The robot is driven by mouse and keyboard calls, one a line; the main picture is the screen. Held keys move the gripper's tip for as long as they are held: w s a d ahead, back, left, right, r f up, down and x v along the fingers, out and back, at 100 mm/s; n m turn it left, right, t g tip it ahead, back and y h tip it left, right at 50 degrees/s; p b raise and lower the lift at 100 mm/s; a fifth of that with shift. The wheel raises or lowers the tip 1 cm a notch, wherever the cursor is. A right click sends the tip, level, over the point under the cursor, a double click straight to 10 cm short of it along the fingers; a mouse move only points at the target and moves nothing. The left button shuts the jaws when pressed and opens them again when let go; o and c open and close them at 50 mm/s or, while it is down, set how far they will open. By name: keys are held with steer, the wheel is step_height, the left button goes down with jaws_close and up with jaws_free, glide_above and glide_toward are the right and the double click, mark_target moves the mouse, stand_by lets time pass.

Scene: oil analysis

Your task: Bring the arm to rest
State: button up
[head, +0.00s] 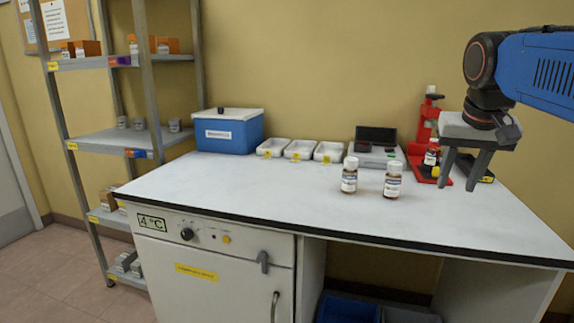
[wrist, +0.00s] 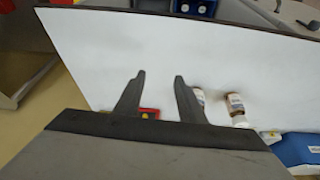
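My blue and black arm (head: 535,72) reaches in from the right edge in the head view. My gripper (head: 457,184) points down above the right part of the white bench. Its two grey fingers are apart with nothing between them. The fingers also show in the wrist view (wrist: 158,80), spread over the bare bench top. Behind the gripper, a red stand (head: 421,135) holds a small dark bottle (head: 432,153), partly hidden by the gripper.
Two brown bottles with white caps, one left (head: 349,176) and one right (head: 393,180), stand on the bench (head: 270,198). Behind are white trays (head: 300,149), a blue box (head: 228,133) and a grey device (head: 375,155). A shelf rack (head: 128,141) stands left. The bench front is clear.

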steer(key=s+a+f+n+y, duration=0.1)
steer(key=s+a+f+n, duration=0.1)
steer(key=s+f, duration=0.6)
steer(key=s+a+f+n, duration=0.1)
steer(key=s+a+f, duration=0.4)
steer(key=f, duration=1.1)
steer(key=s, duration=0.3)
steer(key=shift+s+f+n+t+y, duration=0.3)
steer(key=shift+s+f+n+y, duration=0.1)
steer(key=shift+c, duration=0.6)
steer(key=shift+a, duration=0.2)
